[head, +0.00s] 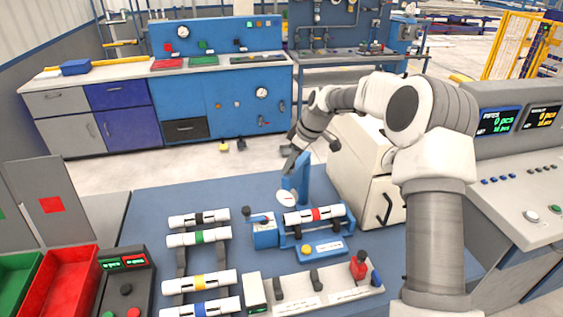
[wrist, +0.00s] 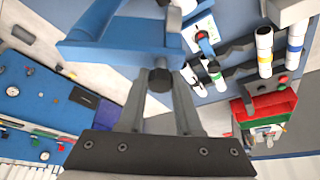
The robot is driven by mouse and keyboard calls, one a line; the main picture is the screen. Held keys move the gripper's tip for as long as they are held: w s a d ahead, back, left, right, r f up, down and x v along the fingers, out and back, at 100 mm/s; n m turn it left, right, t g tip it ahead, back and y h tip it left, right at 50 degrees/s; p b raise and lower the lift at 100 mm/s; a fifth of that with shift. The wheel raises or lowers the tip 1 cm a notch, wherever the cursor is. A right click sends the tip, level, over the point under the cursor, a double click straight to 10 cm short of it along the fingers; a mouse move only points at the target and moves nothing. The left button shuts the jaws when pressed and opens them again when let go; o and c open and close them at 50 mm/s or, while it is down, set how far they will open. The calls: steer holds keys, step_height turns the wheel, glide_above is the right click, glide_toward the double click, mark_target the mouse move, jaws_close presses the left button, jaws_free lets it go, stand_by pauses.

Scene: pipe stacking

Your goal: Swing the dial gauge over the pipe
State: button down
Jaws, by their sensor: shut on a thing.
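The pipe with a red band (head: 316,215) lies across a blue cradle fixture on the blue table in the head view. The dial gauge (head: 286,197), a pale round disc, is left of the blue post (head: 301,178) behind the pipe. In the head view it appears behind and to the left of the pipe, not over its middle. My gripper (head: 289,170) is at the gauge and post. In the wrist view my gripper (wrist: 160,85) is shut on a dark knob (wrist: 160,78) below a blue part (wrist: 115,42). The gauge face cannot be made out there.
Several banded pipes (head: 199,237) lie on a rack at the left. A blue clamp box (head: 265,233) with a dark handle stands beside the cradle. A white panel with levers (head: 315,284) is in front. A pale cabinet (head: 365,165) stands close behind, to the right.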

steer(key=s+d+n+g+p, duration=0.1)
steer(key=d+n+g+p, duration=0.2)
steer(key=d+n, duration=0.5)
stand_by(0.4)
steer(key=shift+s+d, duration=0.1)
steer(key=c, duration=0.6)
jaws_free()
steer(key=p+v, duration=0.2)
steer(key=v, duration=1.5)
steer(key=shift+d, duration=0.35)
